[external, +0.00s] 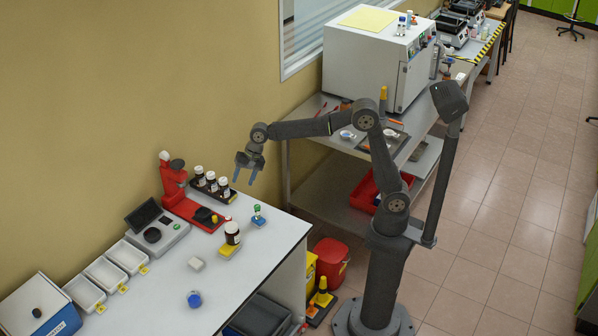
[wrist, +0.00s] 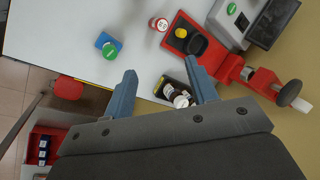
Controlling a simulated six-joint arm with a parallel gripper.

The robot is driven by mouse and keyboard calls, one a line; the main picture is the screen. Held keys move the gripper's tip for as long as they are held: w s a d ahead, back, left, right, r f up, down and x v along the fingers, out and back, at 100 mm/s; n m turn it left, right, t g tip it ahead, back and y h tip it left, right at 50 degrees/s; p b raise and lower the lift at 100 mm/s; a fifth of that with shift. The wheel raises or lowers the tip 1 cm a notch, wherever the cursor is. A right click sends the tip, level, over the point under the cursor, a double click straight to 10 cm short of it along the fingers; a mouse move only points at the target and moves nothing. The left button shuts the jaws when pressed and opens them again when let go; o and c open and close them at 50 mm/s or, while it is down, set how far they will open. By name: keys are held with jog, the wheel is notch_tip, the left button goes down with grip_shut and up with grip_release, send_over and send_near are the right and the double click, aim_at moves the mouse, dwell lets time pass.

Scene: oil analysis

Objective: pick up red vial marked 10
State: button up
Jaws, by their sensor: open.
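A small red vial with a white cap stands on the white table just beside the red device. It shows in the wrist view (wrist: 160,23) above and between my fingers, and faintly in the external view (external: 228,218); its marking is too small to read. My gripper (external: 244,178) is open and empty, raised above the table's far end near the bottle rack. In the wrist view my blue fingers (wrist: 160,67) are spread apart, with nothing between them; the vial lies beyond the fingertips.
A rack of dark bottles (external: 212,188) stands near the wall by the red device (external: 174,180). A green-capped vial sits on a blue block (external: 258,220). A dark bottle (external: 232,232) stands on a yellow block.

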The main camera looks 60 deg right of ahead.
jog(key=f+m, duration=0.1)
jog(key=m, duration=1.6)
send_near(228, 218)
jog(key=x, duration=0.7)
jog(key=shift+s+a, duration=0.3)
jog(key=shift+w+d+x, duration=0.15)
jog(key=shift+d+x, duration=0.05)
jog(key=shift+x, duration=1.15)
jog(key=shift+w+d+x, duration=0.1)
jog(key=shift+d+x, duration=0.05)
jog(key=shift+x, duration=1.2)
jog(key=c, duration=1)
jog(key=shift+c, duration=0.2)
